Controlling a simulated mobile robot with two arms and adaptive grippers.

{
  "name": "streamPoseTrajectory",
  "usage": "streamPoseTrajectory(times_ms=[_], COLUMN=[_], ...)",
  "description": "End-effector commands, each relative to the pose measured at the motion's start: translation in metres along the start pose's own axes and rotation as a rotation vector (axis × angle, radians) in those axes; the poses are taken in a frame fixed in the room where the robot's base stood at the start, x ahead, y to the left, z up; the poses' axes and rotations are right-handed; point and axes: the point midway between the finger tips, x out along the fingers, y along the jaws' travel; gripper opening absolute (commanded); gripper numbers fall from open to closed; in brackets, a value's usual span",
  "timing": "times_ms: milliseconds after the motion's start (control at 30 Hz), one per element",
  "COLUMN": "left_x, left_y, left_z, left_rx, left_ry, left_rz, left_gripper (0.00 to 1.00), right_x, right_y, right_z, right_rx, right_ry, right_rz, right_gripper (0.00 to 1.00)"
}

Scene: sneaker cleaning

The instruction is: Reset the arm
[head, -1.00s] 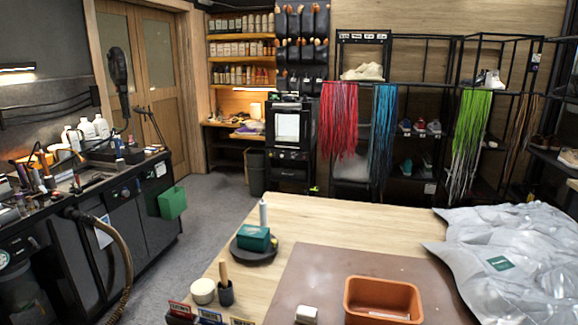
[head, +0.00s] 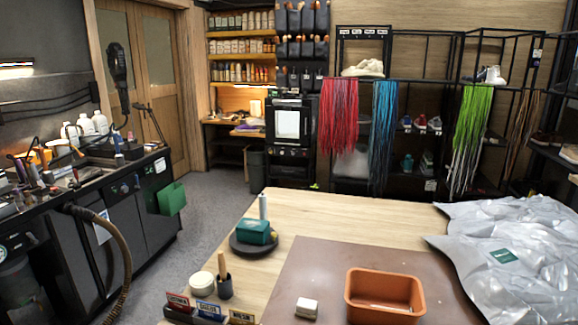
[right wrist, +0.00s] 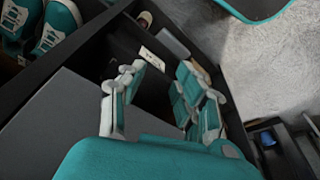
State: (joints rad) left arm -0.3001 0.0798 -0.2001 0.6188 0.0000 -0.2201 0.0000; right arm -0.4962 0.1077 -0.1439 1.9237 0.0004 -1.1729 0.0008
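Neither of my arms shows in the head view. In the right wrist view my right gripper (right wrist: 158,95) shows two teal-and-white fingers standing apart, with nothing between them. Behind the fingers is a dark shelf or cabinet edge (right wrist: 60,62); I cannot tell whether they touch it. My left gripper is in neither view.
The wooden table (head: 330,212) carries a brown mat (head: 310,262), an orange tray (head: 385,295), a white block (head: 306,308), a green box (head: 254,231) and a silver bag (head: 510,255). Teal-and-white shoes (right wrist: 55,28) stand at upper left in the right wrist view.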

Motion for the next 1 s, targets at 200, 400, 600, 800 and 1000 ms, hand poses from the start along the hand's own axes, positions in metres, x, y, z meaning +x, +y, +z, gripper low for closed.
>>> streamPoseTrajectory(times_ms=[200,400,600,800,1000], left_x=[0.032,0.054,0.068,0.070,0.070], left_y=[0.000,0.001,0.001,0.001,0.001], left_z=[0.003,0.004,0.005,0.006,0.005], left_rx=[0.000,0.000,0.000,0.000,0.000], left_ry=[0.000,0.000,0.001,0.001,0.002], left_rz=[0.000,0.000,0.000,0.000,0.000], left_gripper=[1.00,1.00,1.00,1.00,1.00], right_x=[0.141,0.231,0.268,0.275,0.274], right_y=[-0.006,-0.010,-0.010,-0.010,-0.010], right_z=[0.076,0.170,0.246,0.272,0.273], right_rx=[-0.011,-0.023,-0.032,-0.036,-0.036], right_ry=[-0.063,-0.112,-0.144,-0.152,-0.152], right_rz=[-0.007,-0.012,-0.014,-0.015,-0.015], right_gripper=[0.33,0.33,0.33,0.33,0.33])
